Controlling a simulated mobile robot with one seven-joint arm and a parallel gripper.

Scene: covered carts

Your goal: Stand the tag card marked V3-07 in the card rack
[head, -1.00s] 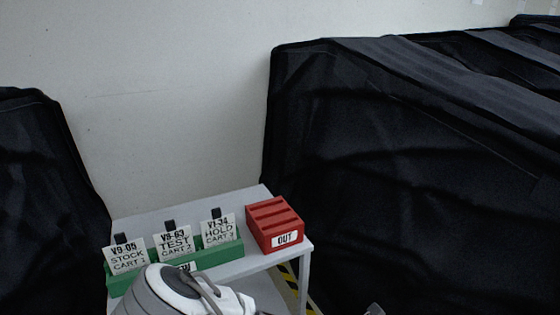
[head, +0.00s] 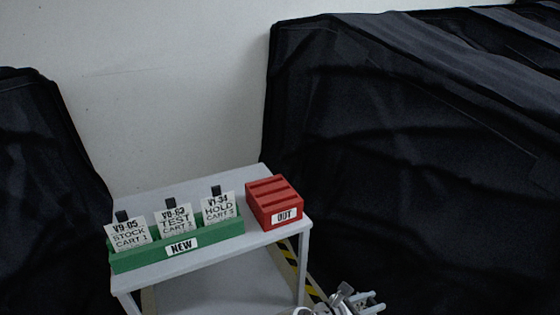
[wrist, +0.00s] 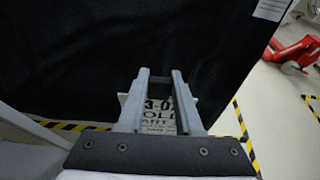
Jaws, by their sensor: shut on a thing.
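My gripper (wrist: 157,98) is shut on a white tag card (wrist: 158,118) in the wrist view. Parts of its black print show between the fingers, reading like "3-0", "OLD" and "ART"; the rest is hidden. In the head view my gripper (head: 370,301) is at the bottom edge, right of the grey table, and the card cannot be made out there. A green rack (head: 212,247) labelled NEW holds cards V9-05 (head: 128,235), V8-03 (head: 173,222) and V1-34 (head: 218,208). A red slotted rack (head: 258,213) labelled OUT stands to its right, with no card visible in it.
Both racks stand on a grey table (head: 150,200) against a pale wall. Black covered carts stand at the left (head: 45,170) and right (head: 400,150). Yellow-black floor tape (wrist: 240,125) and a red wheeled object (wrist: 292,52) show in the wrist view.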

